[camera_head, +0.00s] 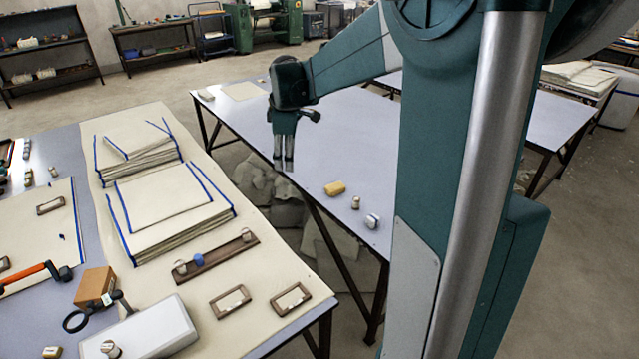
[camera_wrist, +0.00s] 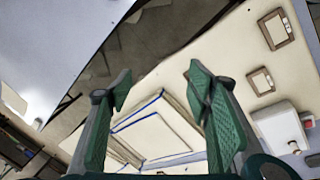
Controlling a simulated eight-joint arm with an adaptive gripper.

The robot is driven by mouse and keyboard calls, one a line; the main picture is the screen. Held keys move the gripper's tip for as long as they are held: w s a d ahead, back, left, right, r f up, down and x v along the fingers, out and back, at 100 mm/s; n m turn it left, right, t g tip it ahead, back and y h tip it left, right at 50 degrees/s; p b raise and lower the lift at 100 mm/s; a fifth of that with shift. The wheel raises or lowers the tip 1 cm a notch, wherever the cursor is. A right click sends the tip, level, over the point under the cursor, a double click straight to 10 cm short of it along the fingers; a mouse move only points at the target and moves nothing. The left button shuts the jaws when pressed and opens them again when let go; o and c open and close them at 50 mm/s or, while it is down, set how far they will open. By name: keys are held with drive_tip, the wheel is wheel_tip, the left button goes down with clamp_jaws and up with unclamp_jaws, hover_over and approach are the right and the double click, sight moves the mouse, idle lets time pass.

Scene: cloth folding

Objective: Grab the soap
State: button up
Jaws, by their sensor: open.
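A small yellow block (camera_head: 334,188), which looks like the soap, lies near the edge of the grey-topped table (camera_head: 345,150) in the head view. A small pale cylinder (camera_head: 355,202) and a white-and-grey piece (camera_head: 372,221) lie beside it; I cannot be certain which one is the soap. My gripper (camera_head: 284,163) hangs pointing down near that table's left edge, left of the yellow block and apart from it. In the wrist view my gripper (camera_wrist: 159,82) has its fingers spread with nothing between them. I cannot make out the yellow block in the wrist view.
Stacks of cream cloths with blue edges (camera_head: 165,206) lie on the left table, also in the wrist view (camera_wrist: 158,134). A wooden bar (camera_head: 222,257), framed pieces (camera_head: 230,301) and a white box (camera_head: 150,328) are near. A gap separates the tables.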

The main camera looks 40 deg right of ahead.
drive_tip(key=w+d+f+n+g, duration=0.1)
drive_tip(key=w+d+f+n, duration=0.1)
drive_tip(key=w+d+f, duration=0.45)
drive_tip(key=w+d+f+n, duration=0.1)
drive_tip(key=d+f, duration=0.3)
drive_tip(key=d, duration=0.5)
drive_tip(key=n+g+y, duration=0.1)
drive_tip(key=n+g, duration=0.1)
drive_tip(key=n, duration=0.2)
hover_over(335, 186)
wheel_tip(335, 186, down, 15)
drive_tip(key=shift+s+a+f, duration=0.15)
drive_tip(key=shift+f, duration=0.05)
drive_tip(key=shift+d+f, duration=0.25)
drive_tip(key=shift+f, duration=1.3)
drive_tip(key=shift+f, duration=0.1)
drive_tip(key=shift+f+b, duration=0.85)
drive_tip(key=shift+f, duration=1.65)
